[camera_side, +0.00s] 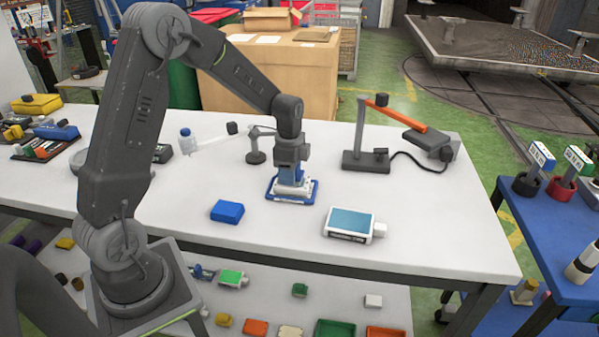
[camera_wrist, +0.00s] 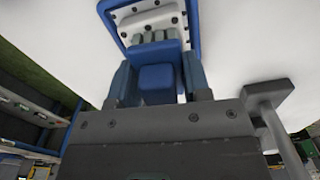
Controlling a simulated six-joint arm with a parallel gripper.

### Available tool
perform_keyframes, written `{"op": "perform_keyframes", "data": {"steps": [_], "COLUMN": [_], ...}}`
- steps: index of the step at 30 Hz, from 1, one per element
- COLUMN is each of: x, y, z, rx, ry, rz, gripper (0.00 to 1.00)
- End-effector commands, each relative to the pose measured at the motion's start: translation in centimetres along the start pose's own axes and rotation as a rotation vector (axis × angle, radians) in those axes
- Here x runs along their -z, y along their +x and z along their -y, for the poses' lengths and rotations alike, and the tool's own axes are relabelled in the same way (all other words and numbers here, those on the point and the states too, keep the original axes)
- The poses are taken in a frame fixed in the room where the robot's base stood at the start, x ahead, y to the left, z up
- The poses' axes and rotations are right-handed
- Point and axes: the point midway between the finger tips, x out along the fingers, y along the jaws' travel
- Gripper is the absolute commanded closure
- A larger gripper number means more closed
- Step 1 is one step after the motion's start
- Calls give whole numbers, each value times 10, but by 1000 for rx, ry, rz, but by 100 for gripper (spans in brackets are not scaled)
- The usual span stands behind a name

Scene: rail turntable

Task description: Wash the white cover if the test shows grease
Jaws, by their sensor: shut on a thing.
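My gripper (camera_side: 290,180) points down over a blue-rimmed tray (camera_side: 312,192) on the white table. In the wrist view my gripper (camera_wrist: 158,75) is shut on a small blue block (camera_wrist: 158,80). The tray's blue rim (camera_wrist: 194,20) shows there too, around a white plate with dark round spots (camera_wrist: 128,12), which may be the white cover. I cannot tell whether the held block touches the plate. No grease can be made out.
A blue block (camera_side: 227,212) lies left of the tray. A white device with a teal top (camera_side: 350,222) stands to its right. The table's front strip is clear.

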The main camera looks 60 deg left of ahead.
Motion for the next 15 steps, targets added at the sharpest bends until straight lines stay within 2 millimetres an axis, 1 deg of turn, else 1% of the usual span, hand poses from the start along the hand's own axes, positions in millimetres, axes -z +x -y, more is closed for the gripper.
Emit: {"op": "perform_keyframes", "data": {"steps": [12, 14, 15], "x": [-39, -39, -38], "y": [0, -3, -9], "z": [-4, -4, -3], "rx": [0, 2, 5], "ry": [-1, 1, 1], "rz": [0, -1, -1], "gripper": [78, 78, 78]}}
